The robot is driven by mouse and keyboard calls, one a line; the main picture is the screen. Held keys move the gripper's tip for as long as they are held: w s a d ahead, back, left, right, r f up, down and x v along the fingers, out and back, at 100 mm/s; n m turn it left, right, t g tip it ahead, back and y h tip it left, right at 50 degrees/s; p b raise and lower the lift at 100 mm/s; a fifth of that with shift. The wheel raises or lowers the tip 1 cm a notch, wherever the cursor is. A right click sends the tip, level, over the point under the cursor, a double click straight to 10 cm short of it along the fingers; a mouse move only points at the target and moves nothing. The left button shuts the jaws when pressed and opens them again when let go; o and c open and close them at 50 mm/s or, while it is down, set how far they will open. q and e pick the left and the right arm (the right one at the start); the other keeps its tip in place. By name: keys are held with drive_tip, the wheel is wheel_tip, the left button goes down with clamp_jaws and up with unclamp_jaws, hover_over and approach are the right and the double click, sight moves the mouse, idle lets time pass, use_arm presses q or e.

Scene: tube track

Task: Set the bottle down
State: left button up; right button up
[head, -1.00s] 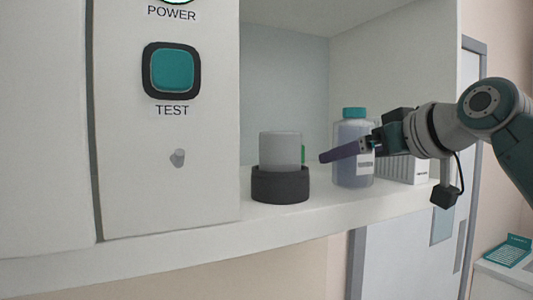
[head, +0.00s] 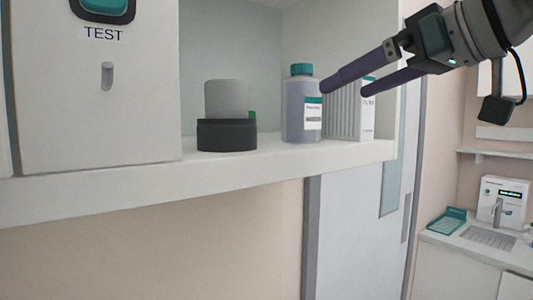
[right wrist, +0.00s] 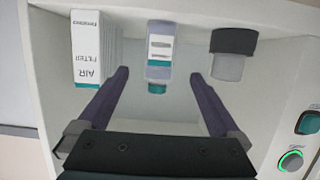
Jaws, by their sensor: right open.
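The bottle (head: 303,108), pale purple with a teal cap and a white label, stands upright on the shelf (head: 280,158). It also shows in the right wrist view (right wrist: 160,55), beyond and between the fingers. My right gripper (head: 343,88) is open and empty. In the head view its fingers are to the right of the bottle, overlapping the box in the picture. In the right wrist view (right wrist: 158,100) the fingers are spread wide and nothing is between them. My left gripper is not in view.
A grey cylinder in a dark round base (head: 227,135) stands left of the bottle. A white ribbed air filter box (head: 345,112) stands close on its right. A panel with a TEST button (head: 102,8) is at the left. A counter (head: 470,245) with a device is at lower right.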

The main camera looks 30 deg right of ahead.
drive_tip(key=s+a+f+g, duration=0.1)
drive_tip(key=a+f+g, duration=0.1)
drive_tip(key=f, duration=0.6)
drive_tip(key=s+a+f+g, duration=0.1)
drive_tip(key=a+f+g, duration=0.15)
drive_tip(key=f, duration=0.55)
drive_tip(key=s+a+f+g, duration=0.3)
drive_tip(key=s+a+f, duration=0.2)
drive_tip(key=s+f, duration=0.4)
drive_tip(key=s+a+f+n+g, duration=0.1)
drive_tip(key=s+a+f+g, duration=0.2)
drive_tip(key=s+f, duration=0.6)
drive_tip(key=shift+s+a+h, duration=0.4)
drive_tip(key=shift+s+a, duration=0.45)
drive_tip(key=shift+a, duration=0.2)
drive_tip(key=shift+g, duration=0.25)
